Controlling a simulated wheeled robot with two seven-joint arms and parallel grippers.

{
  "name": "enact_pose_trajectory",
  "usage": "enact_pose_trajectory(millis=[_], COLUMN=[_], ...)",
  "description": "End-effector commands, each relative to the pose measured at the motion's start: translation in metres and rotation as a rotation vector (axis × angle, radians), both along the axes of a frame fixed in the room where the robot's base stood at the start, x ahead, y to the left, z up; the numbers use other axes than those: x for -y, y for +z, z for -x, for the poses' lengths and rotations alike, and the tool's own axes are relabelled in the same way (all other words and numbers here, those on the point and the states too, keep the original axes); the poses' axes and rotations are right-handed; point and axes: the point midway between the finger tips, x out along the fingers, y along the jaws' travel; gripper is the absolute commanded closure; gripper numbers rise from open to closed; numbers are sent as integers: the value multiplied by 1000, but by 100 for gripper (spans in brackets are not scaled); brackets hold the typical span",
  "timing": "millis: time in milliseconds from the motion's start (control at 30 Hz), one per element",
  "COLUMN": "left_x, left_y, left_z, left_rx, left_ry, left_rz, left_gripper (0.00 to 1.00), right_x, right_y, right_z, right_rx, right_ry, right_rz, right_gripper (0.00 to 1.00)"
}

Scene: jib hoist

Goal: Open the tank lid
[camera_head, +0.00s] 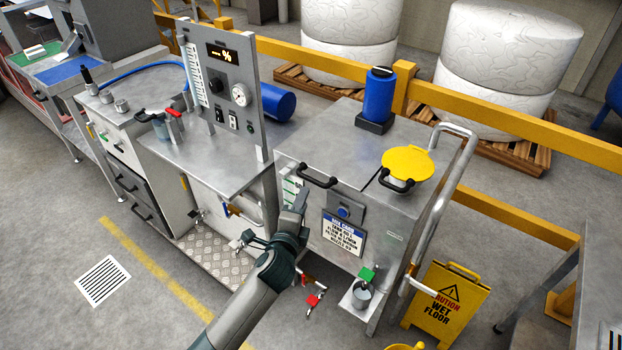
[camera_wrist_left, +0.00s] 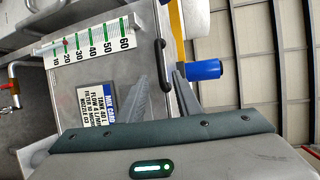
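The grey metal tank (camera_head: 345,140) stands right of centre in the head view. Its flat top has a black bar handle (camera_head: 318,178) at the front left edge, and a round yellow cover (camera_head: 408,163) with its own black handle lies on the right, closed. My left gripper (camera_head: 301,198) is just in front of the tank's front left corner, below the bar handle. My right gripper is in neither view.
A blue cylinder (camera_head: 379,93) stands on the tank top. A control panel (camera_head: 224,85) rises at the left. A bent metal rail (camera_head: 446,190) runs along the tank's right side. A yellow wet-floor sign (camera_head: 446,303) stands at the right. The floor at lower left is clear.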

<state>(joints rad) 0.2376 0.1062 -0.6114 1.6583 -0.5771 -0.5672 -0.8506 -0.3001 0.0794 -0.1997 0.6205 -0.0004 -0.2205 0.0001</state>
Motion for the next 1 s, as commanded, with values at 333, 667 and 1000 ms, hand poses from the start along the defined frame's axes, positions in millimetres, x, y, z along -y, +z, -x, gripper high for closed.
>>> enact_pose_trajectory(millis=[333,667,1000], left_x=[12,21,25], left_y=[-8,-17,-20], left_z=[-51,-92,-110], left_rx=[0,0,1], left_ry=[1,2,1], left_rz=[1,1,0], left_gripper=[69,69,69], right_x=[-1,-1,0], right_y=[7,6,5], right_z=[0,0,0], right_rx=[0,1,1], right_ry=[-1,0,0], right_rz=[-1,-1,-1], right_gripper=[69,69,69])
